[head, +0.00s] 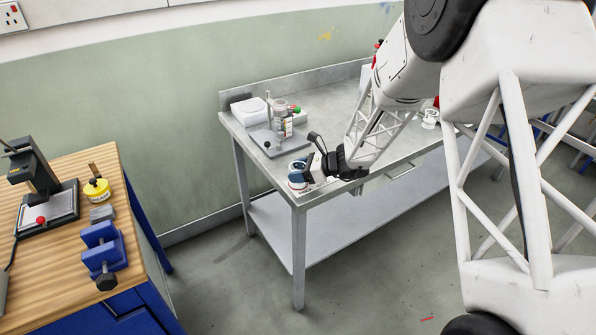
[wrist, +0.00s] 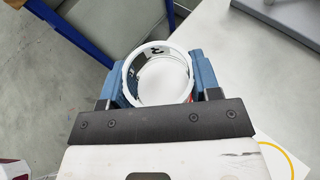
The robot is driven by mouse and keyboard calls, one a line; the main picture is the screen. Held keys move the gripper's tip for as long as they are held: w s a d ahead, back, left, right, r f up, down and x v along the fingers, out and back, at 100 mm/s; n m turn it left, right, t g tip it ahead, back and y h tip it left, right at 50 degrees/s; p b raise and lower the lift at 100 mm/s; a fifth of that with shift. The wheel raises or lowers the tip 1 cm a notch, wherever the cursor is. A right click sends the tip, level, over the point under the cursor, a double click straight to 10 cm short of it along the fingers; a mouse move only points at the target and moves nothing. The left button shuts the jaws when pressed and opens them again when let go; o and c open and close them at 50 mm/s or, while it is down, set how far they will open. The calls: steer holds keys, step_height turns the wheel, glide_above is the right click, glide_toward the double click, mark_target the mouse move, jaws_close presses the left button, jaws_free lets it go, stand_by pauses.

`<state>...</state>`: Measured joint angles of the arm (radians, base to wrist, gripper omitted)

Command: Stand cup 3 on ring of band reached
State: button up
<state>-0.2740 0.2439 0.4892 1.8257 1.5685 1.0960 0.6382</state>
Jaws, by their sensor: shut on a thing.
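My gripper (head: 300,168) is over the near left corner of the steel table in the head view. In the wrist view its two blue fingers (wrist: 165,78) are shut on the sides of a white, open-topped cup (wrist: 128,84), seen from above, with a dark 3 at its rim. The cup also shows in the head view (head: 296,184), partly hidden by the fingers. A white sheet with a yellow arc (wrist: 284,160) lies at the lower right of the wrist view. Whether the cup touches the table cannot be told, and no full ring is visible.
A grey-based stand (head: 268,140) with a post and clear vessel is farther back on the steel table (head: 240,128), beside a white box (head: 249,108). A wooden bench (head: 88,160) with a blue vise (head: 104,248) stands at left, across a floor gap.

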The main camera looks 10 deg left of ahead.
steer(key=shift+f, duration=0.1)
steer(key=o, duration=1.1)
steer(key=shift+c, duration=0.2)
steer(key=shift+d+r, duration=0.1)
steer(key=shift+r, duration=0.1)
steer(key=v, duration=1.1)
steer(key=shift+d, duration=0.45)
steer(key=shift+r, duration=0.15)
